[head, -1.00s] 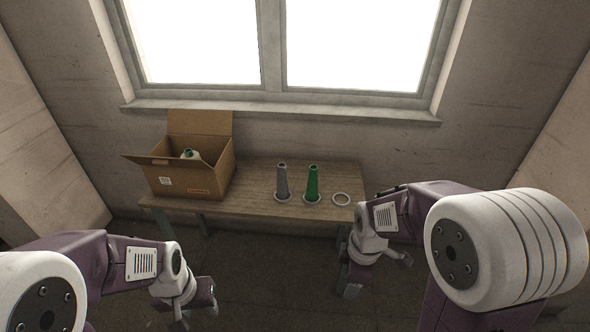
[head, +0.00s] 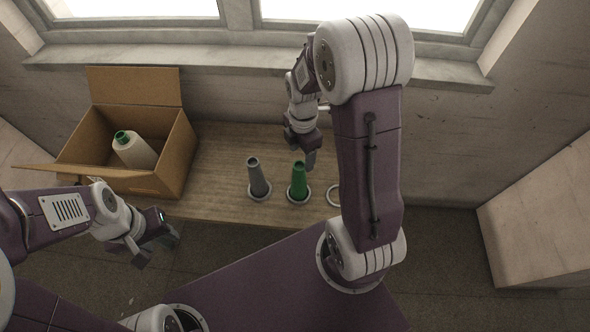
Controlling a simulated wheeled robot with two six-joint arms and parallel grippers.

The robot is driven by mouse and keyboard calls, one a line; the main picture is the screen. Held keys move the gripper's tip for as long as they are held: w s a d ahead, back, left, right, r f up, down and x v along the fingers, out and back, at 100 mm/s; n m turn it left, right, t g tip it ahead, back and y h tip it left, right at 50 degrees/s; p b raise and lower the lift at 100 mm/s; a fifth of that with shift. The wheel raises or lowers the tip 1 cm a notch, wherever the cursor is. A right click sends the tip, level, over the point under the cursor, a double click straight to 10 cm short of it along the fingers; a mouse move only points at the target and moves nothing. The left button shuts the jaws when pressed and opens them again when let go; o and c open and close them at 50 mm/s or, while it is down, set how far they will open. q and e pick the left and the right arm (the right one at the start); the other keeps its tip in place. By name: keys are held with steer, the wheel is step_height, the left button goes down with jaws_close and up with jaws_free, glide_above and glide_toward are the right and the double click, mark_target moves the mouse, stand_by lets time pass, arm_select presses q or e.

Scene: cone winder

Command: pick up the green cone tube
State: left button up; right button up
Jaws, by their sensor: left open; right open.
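The green cone tube (head: 299,182) stands upright in a pale ring holder on the wooden table (head: 222,152). A grey cone tube (head: 258,178) stands in its own ring just left of it. My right gripper (head: 311,160) is open and points down close above the green tube's top, slightly to its right in the picture. I cannot tell whether it touches the tube. My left gripper (head: 158,243) is open and empty, low in front of the table's left part.
An empty ring (head: 333,195) lies right of the green tube, partly hidden by my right arm. The wall and window sill (head: 440,75) are behind.

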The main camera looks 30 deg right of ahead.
mark_target(301, 164)
steer(key=shift+s+a, duration=0.15)
steer(key=shift+s, duration=0.2)
steer(key=f, duration=0.3)
steer(key=shift+s+a+f, duration=0.1)
steer(key=shift+s, duration=0.1)
steer(key=shift+w+f, duration=0.2)
steer(key=shift+w, duration=0.05)
steer(key=shift+f, duration=0.35)
steer(key=f, duration=0.3)
steer(key=shift+s+a+f, duration=0.15)
steer(key=shift+a+f, duration=0.1)
steer(key=shift+f, duration=0.15)
steer(key=shift+w+d+f, duration=0.1)
steer(key=shift+w+f, duration=0.1)
steer(key=shift+f, duration=0.1)
jaws_close()
